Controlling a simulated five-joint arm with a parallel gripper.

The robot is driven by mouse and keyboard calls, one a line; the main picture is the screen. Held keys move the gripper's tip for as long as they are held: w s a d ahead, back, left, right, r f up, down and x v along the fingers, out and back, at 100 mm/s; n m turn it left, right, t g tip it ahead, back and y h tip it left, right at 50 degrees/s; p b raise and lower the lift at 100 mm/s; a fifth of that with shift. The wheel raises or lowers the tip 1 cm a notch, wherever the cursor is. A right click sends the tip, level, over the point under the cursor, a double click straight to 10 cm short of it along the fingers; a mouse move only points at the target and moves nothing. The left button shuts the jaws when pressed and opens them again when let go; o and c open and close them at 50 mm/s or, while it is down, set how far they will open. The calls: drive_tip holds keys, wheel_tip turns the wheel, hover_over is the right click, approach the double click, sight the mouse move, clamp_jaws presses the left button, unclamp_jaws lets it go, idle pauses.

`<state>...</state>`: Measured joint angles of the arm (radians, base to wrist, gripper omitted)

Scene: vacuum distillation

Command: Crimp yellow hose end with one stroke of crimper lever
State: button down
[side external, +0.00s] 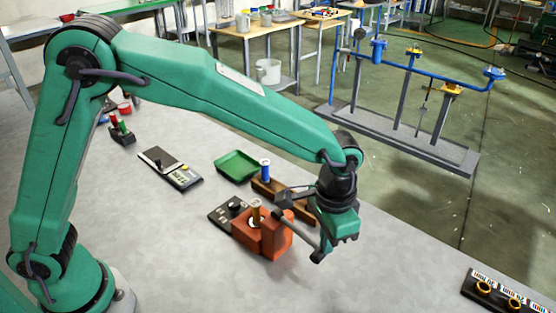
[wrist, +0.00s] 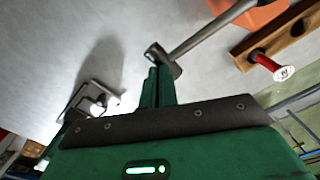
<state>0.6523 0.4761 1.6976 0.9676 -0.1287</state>
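The orange-red crimper (side external: 270,242) stands on the grey bench in the side view. The yellow hose end (side external: 256,212) stands upright in its top. The crimper's grey lever (side external: 302,228) slants down to the right to a dark end. My gripper (side external: 345,238) is just right of the lever. In the wrist view the crimper (wrist: 220,4) shows only at the top edge, and the lever (wrist: 210,33) reaches down to my gripper (wrist: 158,72). Its green fingers lie together at the lever's dark end. I cannot tell whether they touch it.
A wooden rack (side external: 292,204) with a blue hose end (side external: 265,167) is behind the crimper; a red one (wrist: 262,60) shows in the wrist view. A green tray (side external: 237,165) and a scale (side external: 170,168) stand farther back. A blue pipe stand (side external: 395,130) is at right.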

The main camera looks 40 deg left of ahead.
drive_tip(key=shift+f, duration=1.3)
idle(0.4)
wheel_tip(320, 180, up, 14)
drive_tip(key=shift+f, duration=0.25)
idle(1.4)
drive_tip(key=shift+a, duration=0.1)
idle(0.4)
